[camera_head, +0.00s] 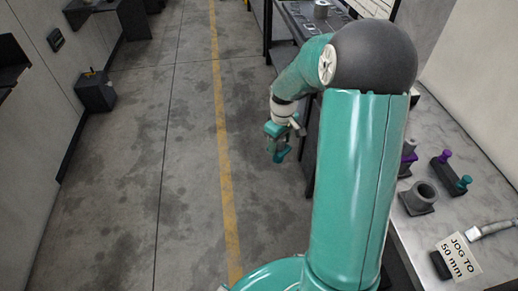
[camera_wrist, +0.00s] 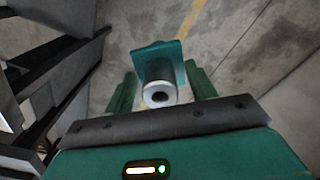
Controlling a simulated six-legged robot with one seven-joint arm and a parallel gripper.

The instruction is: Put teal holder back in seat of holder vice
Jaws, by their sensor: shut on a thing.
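My gripper (camera_wrist: 160,80) is shut on the teal holder (camera_wrist: 157,53), which shows between its two fingers in the wrist view. The holder has a teal, square-edged part and a pale grey cylinder with a dark hole facing the camera. In the head view, my gripper (camera_head: 279,143) hangs over the floor, left of the bench, with the holder small and hard to separate from it. A grey block with a round open socket (camera_head: 418,198) stands on the bench at right, apart from my gripper; it may be the holder vice, but I cannot tell for sure.
On the right-hand bench (camera_head: 405,240) are a dark block with purple and teal knobs (camera_head: 451,172), a grey piece with a purple band (camera_head: 407,160) and a "JOG TO 50 mm" sign (camera_head: 459,258). A dark box (camera_head: 95,92) stands at left. The floor between is clear.

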